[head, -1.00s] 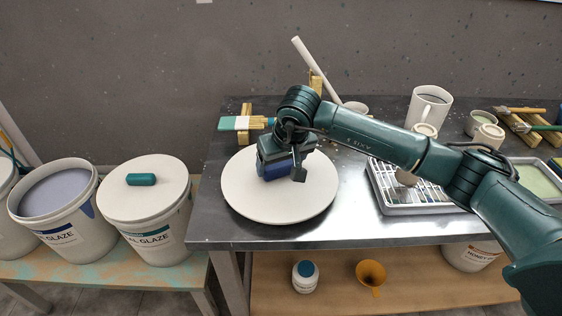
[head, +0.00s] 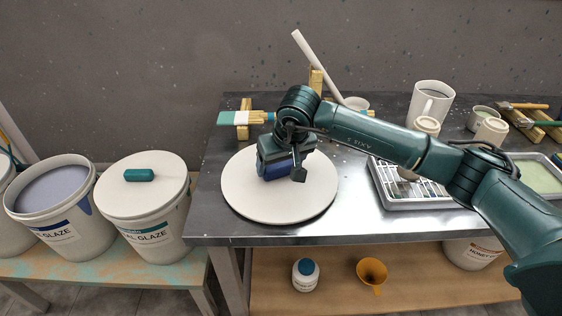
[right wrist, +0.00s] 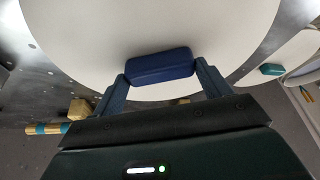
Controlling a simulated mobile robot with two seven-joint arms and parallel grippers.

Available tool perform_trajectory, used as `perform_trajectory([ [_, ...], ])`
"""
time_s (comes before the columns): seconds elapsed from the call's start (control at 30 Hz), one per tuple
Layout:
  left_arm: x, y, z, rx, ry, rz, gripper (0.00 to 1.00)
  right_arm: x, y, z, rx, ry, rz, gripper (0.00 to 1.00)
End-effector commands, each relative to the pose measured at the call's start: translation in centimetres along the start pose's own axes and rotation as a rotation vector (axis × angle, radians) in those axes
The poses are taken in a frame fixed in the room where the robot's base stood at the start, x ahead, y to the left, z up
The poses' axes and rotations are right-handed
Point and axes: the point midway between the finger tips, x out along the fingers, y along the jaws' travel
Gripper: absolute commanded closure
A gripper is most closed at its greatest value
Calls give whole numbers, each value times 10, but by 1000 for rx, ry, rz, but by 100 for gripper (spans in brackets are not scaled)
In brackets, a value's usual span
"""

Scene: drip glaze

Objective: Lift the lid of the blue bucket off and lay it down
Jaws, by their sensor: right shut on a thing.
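The blue bucket (head: 62,212) stands at the left with its top open, showing blue-grey glaze inside. Its round white lid (head: 245,200) is over the steel table, and I cannot tell whether it rests flat on the top or hangs just above. The lid also shows in the right wrist view (right wrist: 100,50). My right gripper (head: 283,172) is over the lid's middle, shut on its dark blue handle (right wrist: 160,67), with a finger at each end. The handle is partly hidden by the gripper in the head view. My left gripper is not in view.
A lidded bucket with a teal handle (head: 140,190) stands next to the open one. A funnel (head: 371,275) is on the lower shelf.

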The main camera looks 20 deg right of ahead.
Motion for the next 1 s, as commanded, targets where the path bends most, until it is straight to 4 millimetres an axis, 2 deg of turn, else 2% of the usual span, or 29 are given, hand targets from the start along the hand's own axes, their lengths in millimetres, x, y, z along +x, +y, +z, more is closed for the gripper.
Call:
perform_trajectory([
  [0.07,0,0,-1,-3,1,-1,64,0,0,0,0,1,0,69],
  [0.1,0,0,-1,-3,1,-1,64,0,0,0,0,1,0,23],
  [0.37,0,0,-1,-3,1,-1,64,0,0,0,0,0,0,1],
  [0.7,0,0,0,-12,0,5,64,0,0,0,0,-1,0,0],
  [0.77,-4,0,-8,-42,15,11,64,0,0,0,0,-1,0,0],
  [1.0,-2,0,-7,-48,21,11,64,-53,0,-1,-2,6,0,0],
])
